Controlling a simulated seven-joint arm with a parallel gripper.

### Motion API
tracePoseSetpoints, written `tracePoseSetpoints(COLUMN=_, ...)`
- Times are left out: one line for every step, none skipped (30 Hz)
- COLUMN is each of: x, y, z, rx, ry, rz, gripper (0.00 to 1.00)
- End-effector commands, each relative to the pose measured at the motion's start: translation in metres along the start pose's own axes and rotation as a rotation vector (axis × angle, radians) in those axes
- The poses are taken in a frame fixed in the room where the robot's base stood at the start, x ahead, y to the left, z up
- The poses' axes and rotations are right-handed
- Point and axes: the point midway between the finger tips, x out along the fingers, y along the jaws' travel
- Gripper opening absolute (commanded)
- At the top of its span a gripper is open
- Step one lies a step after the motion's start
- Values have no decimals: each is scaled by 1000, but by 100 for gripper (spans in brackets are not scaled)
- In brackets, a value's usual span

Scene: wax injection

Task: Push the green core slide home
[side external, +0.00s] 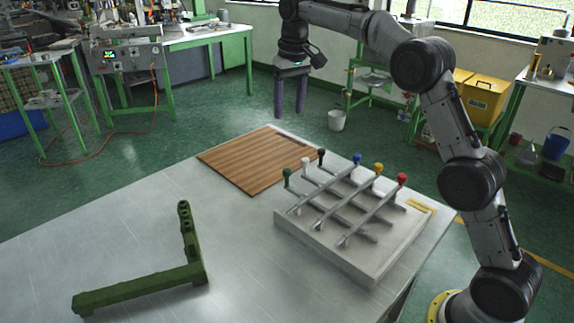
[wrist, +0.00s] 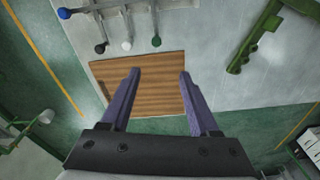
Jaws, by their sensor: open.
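The green core slide (side external: 287,173) has a round green knob on a grey rod. It stands at the left corner of a pale grey mould block (side external: 375,262). The green knob also shows near the top middle of the wrist view (wrist: 156,41). My gripper (side external: 289,114) is open and empty, with two purple fingers pointing down. It is high up, well behind the block and away from the knob. In the wrist view its fingertips (wrist: 160,72) appear over the wooden board, with the green knob beyond them. How far the green slide is in, I cannot tell.
White (side external: 305,161), black (side external: 321,153), blue (side external: 357,158), yellow (side external: 378,168) and red (side external: 401,178) knobs stand on the same block, with crossing grey rods. A wooden board (side external: 250,163) lies behind it. A green angled bracket (side external: 150,287) lies front left. The table between is clear.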

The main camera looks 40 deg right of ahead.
Motion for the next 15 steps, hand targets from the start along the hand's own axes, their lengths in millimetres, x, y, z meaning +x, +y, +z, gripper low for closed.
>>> tracePoseSetpoints(x=16, y=1, z=-6, rx=4, ry=-18, rz=2, gripper=62)
tracePoseSetpoints(x=23, y=2, z=-9, rx=5, ry=-28, rz=4, gripper=62)
tracePoseSetpoints(x=33, y=3, z=-11, rx=7, ry=-42, rz=5, gripper=62)
tracePoseSetpoints(x=39, y=3, z=-12, rx=8, ry=-51, rz=6, gripper=62)
tracePoseSetpoints(x=46, y=4, z=-13, rx=10, ry=-63, rz=8, gripper=62)
tracePoseSetpoints(x=53, y=5, z=-13, rx=11, ry=-75, rz=9, gripper=62)
tracePoseSetpoints(x=57, y=5, z=-13, rx=12, ry=-83, rz=10, gripper=62)
tracePoseSetpoints(x=61, y=6, z=-13, rx=12, ry=-90, rz=11, gripper=62)
tracePoseSetpoints(x=65, y=6, z=-13, rx=13, ry=-95, rz=12, gripper=62)
tracePoseSetpoints(x=68, y=6, z=-13, rx=14, ry=-98, rz=12, gripper=62)
tracePoseSetpoints(x=70, y=7, z=-13, rx=14, ry=-100, rz=12, gripper=62)
tracePoseSetpoints(x=74, y=7, z=-12, rx=15, ry=-102, rz=12, gripper=62)
tracePoseSetpoints(x=77, y=8, z=-12, rx=16, ry=-103, rz=12, gripper=62)
tracePoseSetpoints(x=80, y=8, z=-11, rx=16, ry=-103, rz=12, gripper=62)
tracePoseSetpoints(x=86, y=8, z=-10, rx=16, ry=-104, rz=13, gripper=62)
